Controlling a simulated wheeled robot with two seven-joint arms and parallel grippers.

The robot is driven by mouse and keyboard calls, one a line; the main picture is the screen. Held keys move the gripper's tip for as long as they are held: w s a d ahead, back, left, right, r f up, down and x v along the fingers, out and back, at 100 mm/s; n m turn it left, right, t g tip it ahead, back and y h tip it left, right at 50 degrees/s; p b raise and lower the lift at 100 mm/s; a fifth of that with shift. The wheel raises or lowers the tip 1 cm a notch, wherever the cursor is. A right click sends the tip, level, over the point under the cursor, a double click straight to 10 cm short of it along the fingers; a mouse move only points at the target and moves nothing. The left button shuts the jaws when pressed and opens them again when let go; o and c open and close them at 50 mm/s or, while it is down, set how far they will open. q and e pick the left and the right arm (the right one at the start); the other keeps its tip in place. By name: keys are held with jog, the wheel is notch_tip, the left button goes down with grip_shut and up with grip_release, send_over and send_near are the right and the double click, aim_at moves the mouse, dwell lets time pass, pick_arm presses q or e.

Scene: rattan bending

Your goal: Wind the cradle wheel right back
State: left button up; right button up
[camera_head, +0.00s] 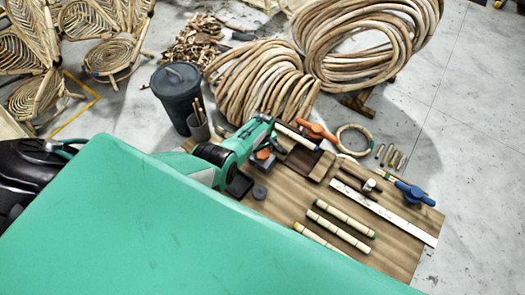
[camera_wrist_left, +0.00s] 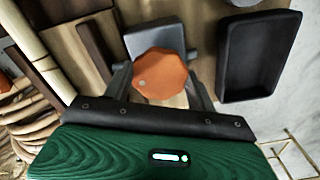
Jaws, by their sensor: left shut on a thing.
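The orange eight-sided wheel (camera_wrist_left: 160,75) shows in the left wrist view, with a small pale dot on its face. It sits in front of a grey block (camera_wrist_left: 155,38), which looks like the cradle's body. My left gripper (camera_wrist_left: 160,88) has a dark finger on each side of the wheel and is shut on it. In the head view the wheel (camera_head: 263,154) is a small orange patch beneath my left gripper (camera_head: 265,148), partly hidden by the green wrist. My right gripper is in neither view.
A black tray (camera_wrist_left: 259,55) lies close right of the wheel in the wrist view. The wooden board (camera_head: 300,200) also bears cane pieces (camera_head: 340,225), a pale ruler (camera_head: 385,212), an orange-handled tool (camera_head: 316,131) and a blue-handled tool (camera_head: 415,194). A dark bin (camera_head: 178,100) stands behind.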

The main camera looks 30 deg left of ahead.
aim_at(263, 153)
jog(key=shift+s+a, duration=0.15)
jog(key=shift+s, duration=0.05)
pick_arm(q)
jog(key=o, duration=1)
jog(key=shift+r+p, duration=0.4)
jog(key=shift+r, duration=0.15)
notch_tip(263, 153, up, 4)
jog(key=shift+r+p, duration=0.1)
jog(key=shift+p, duration=1.1)
notch_tip(263, 153, up, 8)
jog(key=p, duration=0.2)
jog(key=shift+r, duration=0.2)
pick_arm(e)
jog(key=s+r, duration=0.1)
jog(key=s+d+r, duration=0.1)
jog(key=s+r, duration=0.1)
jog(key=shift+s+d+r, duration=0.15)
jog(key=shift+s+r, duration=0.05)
